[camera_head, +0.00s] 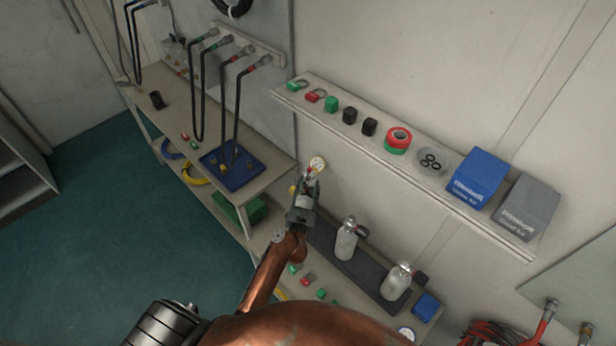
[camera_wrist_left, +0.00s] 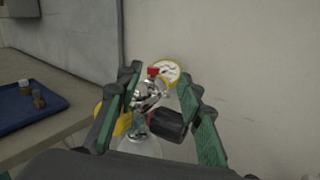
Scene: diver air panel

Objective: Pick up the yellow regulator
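The yellow regulator shows in the head view as a round yellow-rimmed gauge (camera_head: 317,163) with a yellow part at its left. In the left wrist view its gauge (camera_wrist_left: 168,72), metal body and red piece stand between and beyond the fingers. It appears to sit atop a pale bottle (camera_wrist_left: 142,146) with a black knob. My left gripper (camera_head: 309,188) is at the regulator. Its green-padded fingers (camera_wrist_left: 160,88) are apart, one on each side of it; I cannot tell whether they touch it. The gripper hides part of the regulator in the head view. My right gripper is not in view.
Two pale bottles (camera_head: 346,240) stand on a dark mat to the right. A wall shelf (camera_head: 285,95) with caps, tape and boxes runs above. A blue tray (camera_head: 258,178) lies on the left bench. The teal floor (camera_head: 110,210) is clear.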

